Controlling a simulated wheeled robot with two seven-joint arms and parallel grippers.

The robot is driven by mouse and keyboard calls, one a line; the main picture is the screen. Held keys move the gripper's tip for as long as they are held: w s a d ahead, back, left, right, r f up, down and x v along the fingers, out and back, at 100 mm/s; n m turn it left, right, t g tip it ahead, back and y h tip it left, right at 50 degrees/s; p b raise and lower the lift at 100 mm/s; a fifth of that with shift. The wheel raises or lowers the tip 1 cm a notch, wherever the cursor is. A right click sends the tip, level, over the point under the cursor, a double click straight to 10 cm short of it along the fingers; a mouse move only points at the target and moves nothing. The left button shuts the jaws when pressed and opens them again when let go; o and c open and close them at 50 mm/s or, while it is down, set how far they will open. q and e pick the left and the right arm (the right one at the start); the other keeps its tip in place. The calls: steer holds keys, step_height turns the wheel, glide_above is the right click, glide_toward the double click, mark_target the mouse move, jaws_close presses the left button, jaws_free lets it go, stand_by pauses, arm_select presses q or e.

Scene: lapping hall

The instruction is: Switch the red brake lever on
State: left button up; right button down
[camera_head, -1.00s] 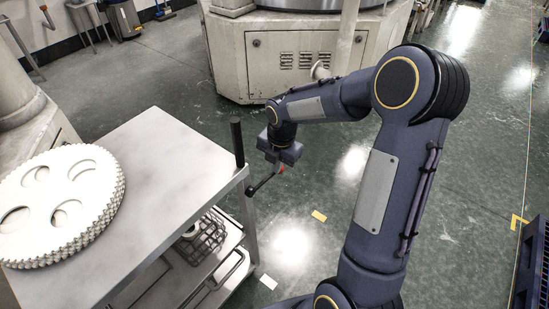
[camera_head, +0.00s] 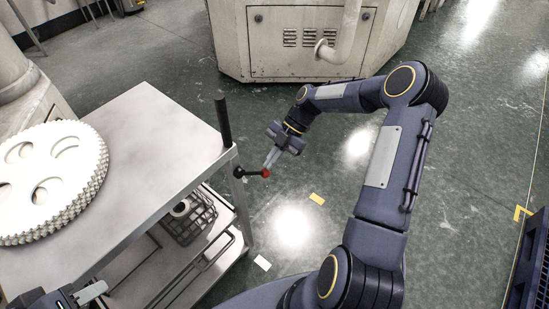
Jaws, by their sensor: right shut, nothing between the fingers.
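The brake lever is a short dark rod with a red knob (camera_head: 265,173) at its end. It sticks out to the right, about level in the picture, from a black pivot at the near right corner of the cart (camera_head: 150,150). My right gripper (camera_head: 270,158) is shut and empty. Its pale fingers point down and left, with the tips just above the red knob; I cannot tell whether they touch it. My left gripper (camera_head: 90,292) shows only partly at the bottom left edge, over the cart, and its opening cannot be made out.
White toothed discs (camera_head: 50,180) lie stacked on the cart top. A black upright handle (camera_head: 223,120) rises at the cart's right corner. A wire basket (camera_head: 188,215) sits on the shelf below. A large machine (camera_head: 310,40) stands behind. The floor right of the cart is open.

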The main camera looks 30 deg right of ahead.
steer(key=shift+a+f, duration=0.15)
steer(key=shift+f, duration=0.2)
arm_select(q)
steer(key=shift+f+b, duration=0.35)
steer(key=shift+f, duration=0.2)
arm_select(e)
steer(key=shift+s, duration=0.1)
steer(key=shift+s+f, duration=0.1)
steer(key=shift+f, duration=0.1)
